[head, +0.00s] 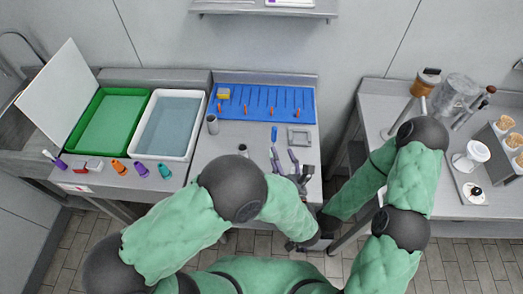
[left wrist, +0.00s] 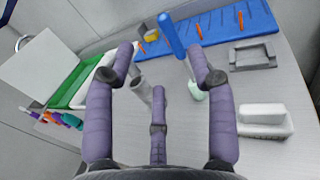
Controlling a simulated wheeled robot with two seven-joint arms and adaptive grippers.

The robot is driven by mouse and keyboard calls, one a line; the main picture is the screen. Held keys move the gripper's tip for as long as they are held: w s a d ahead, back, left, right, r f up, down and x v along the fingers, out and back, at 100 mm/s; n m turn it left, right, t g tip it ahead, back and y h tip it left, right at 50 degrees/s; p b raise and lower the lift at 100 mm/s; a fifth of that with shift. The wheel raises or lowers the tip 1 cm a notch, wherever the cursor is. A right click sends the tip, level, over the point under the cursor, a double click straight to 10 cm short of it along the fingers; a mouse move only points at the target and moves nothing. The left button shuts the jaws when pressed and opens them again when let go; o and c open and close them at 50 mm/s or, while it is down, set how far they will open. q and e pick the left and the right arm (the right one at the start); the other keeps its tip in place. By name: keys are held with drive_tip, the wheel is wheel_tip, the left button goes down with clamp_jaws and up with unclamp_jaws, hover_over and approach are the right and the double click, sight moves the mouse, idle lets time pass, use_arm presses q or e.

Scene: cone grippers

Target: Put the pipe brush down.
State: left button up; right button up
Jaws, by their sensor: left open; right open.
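The pipe brush appears to be the piece with a blue handle (left wrist: 171,36) and a pale tip (left wrist: 195,92) on the grey worktop. In the head view its blue handle (head: 274,133) lies just in front of the blue board. My left gripper (head: 283,155) is open, its purple fingers spread over the worktop on the near side of the handle. In the left wrist view the brush shows beyond and between the open fingertips (left wrist: 165,77), with no finger seen closed on it. My right gripper (head: 292,245) is open, low by the worktop's front edge, partly hidden.
A grey cup (head: 213,124) stands left of the brush, and a grey square tray (head: 299,136) lies right of it. A blue slotted board (head: 262,91) is behind. A white water basin (head: 151,155) and a green bin (head: 74,152) stand left. A white block brush (left wrist: 265,118) lies right of my left fingers.

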sight(273, 136)
use_arm(q)
drive_tip(key=x, duration=0.3)
drive_tip(key=f+x, duration=0.1)
drive_tip(key=x, duration=0.2)
drive_tip(key=b+x, duration=0.1)
drive_tip(key=x, duration=0.3)
drive_tip(key=shift+w+d+f, duration=0.1)
drive_tip(key=shift+d+f, duration=0.15)
drive_tip(key=shift+f, duration=0.05)
drive_tip(key=shift+w+a, duration=0.1)
drive_tip(key=shift+w, duration=0.2)
clamp_jaws()
